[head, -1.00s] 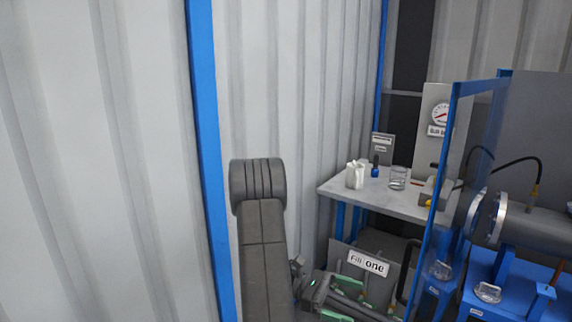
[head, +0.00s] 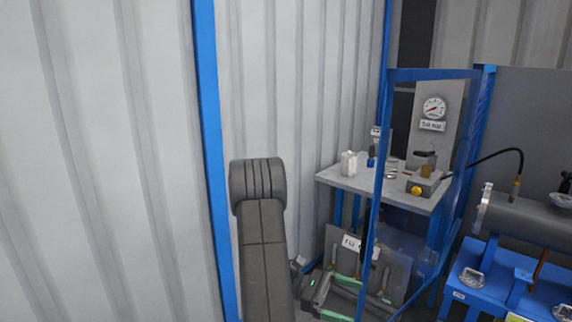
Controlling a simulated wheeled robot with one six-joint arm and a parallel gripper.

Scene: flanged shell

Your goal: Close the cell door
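The cell door (head: 384,165) is a clear panel in a blue frame, right of centre in the head view. It stands at an angle, with its far upright beside the blue post (head: 482,130) and its near upright toward me. My gripper (head: 352,299), with green strips on its two sides, is low in the view, at the lower part of the door's near upright. The fingertips are partly hidden there and cut by the lower edge, so I cannot tell whether they touch the door or how far apart they are.
A small table (head: 345,180) with a white bottle (head: 349,163) and a yellow-buttoned box (head: 426,184) stands behind the door. A grey flanged cylinder (head: 525,222) rests on a blue stand (head: 490,290) at right. A corrugated wall (head: 100,160) fills the left.

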